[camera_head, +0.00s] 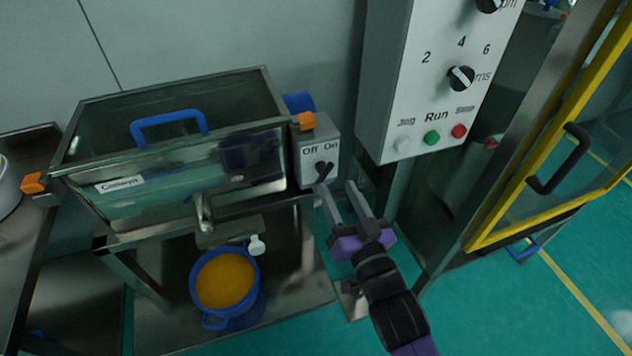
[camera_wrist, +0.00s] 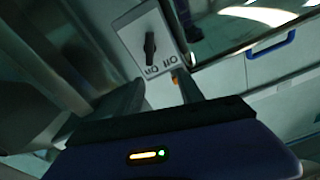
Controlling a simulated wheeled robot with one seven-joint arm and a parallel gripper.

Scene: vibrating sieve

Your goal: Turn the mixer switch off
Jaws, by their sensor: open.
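The mixer switch (camera_head: 323,170) is a black rotary knob on a grey box (camera_head: 334,150) marked Off and On, fixed at the right side of the glass-walled mixer tank (camera_head: 180,150). Its pointer leans toward On. In the wrist view the knob (camera_wrist: 150,45) shows upside down, with one end toward the On label. My gripper (camera_head: 337,186) is open and empty, just below and to the right of the knob in the head view. In the wrist view its fingers (camera_wrist: 158,90) are spread and stand short of the knob, apart from it.
A white control panel (camera_head: 430,90) with knobs and Run buttons hangs to the right. A yellow-framed door (camera_head: 545,130) stands farther right. Below the tank a blue pot (camera_head: 212,318) with orange contents stands on a metal shelf (camera_head: 300,285). An orange clip (camera_head: 304,120) sits above the switch.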

